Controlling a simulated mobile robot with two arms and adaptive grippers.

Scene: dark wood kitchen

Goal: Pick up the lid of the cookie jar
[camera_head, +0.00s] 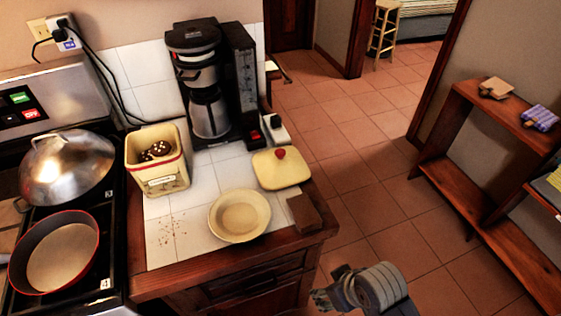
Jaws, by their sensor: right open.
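The cookie jar (158,178) is a cream square canister with a red rim, standing open on the tiled counter with dark cookies inside. Its lid (283,172) is a cream square with a red knob (280,153). The lid lies flat on the counter, right of the jar and near the counter's right edge. My right gripper (318,298) is at the bottom of the view, over the floor beyond the counter's front right corner. It is open and empty, below and apart from the lid. My left gripper is not in view.
A cream plate (240,216) and a brown block (303,213) lie in front of the lid. A coffee maker (211,90) stands behind it. A stove with a red pan (60,255) and a domed metal cover (66,166) is at left. Open tiled floor (370,180) lies right.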

